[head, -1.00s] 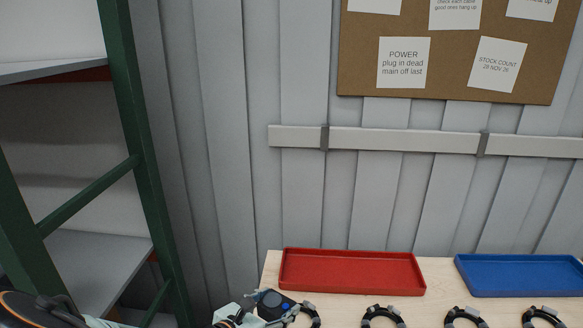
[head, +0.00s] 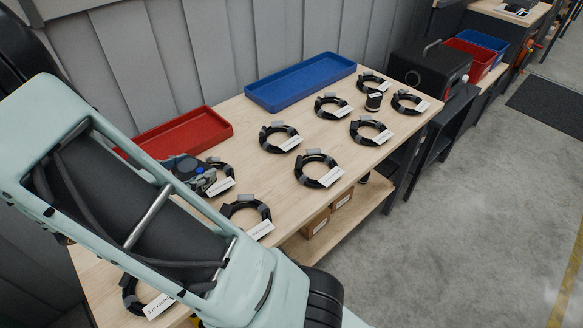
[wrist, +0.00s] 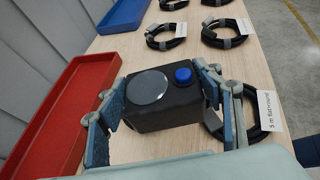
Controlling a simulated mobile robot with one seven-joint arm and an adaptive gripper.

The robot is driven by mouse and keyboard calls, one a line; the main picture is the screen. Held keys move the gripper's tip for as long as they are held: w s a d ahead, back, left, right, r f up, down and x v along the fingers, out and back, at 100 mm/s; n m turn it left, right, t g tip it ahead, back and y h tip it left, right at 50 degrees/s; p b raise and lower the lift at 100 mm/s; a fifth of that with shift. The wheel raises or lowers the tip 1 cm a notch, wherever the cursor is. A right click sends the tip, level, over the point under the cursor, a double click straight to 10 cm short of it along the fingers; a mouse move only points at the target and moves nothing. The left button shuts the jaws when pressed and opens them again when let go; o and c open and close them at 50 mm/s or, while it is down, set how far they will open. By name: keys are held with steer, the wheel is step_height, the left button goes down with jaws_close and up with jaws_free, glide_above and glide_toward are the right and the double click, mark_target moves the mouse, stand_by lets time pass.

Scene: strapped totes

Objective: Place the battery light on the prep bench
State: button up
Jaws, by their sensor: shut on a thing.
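The battery light (wrist: 165,100) is a black box with a round grey lens and a blue button on top. In the wrist view my gripper (wrist: 160,94) is shut on it, one finger on each side. In the head view the light (head: 186,167) and my gripper (head: 200,176) are at the left part of the wooden bench (head: 245,185), beside the red tray (head: 190,133). I cannot tell whether the light touches the bench top. My arm hides the bench's near left part.
Several black cable coils with tags, such as one coil (head: 318,170), cover the bench. One coil (wrist: 240,115) lies right beside the light. A blue tray (head: 300,82) is at the back. A black cylinder (head: 374,101) stands at the far end. Floor (head: 470,210) is clear to the right.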

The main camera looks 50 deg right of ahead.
steer(key=s+d+r+m+g+b, duration=0.1)
steer(key=s+d+m+g+b, duration=0.25)
steer(key=s+d+b, duration=0.2)
steer(key=b, duration=0.3)
glide_above(272, 178)
steer(key=f, duration=0.5)
steer(key=a+f, duration=0.1)
steer(key=f, duration=0.2)
steer(key=shift+f, duration=0.35)
steer(key=shift+d+f+b, duration=0.25)
steer(key=shift+f+b, duration=0.1)
steer(key=shift+f, duration=0.65)
steer(key=shift+d+f+b, duration=0.2)
steer(key=shift+f+b, duration=0.15)
steer(key=shift+f, duration=0.65)
steer(key=shift+f, duration=0.2)
steer(key=o, duration=1.6)
steer(key=shift+c, duration=0.2)
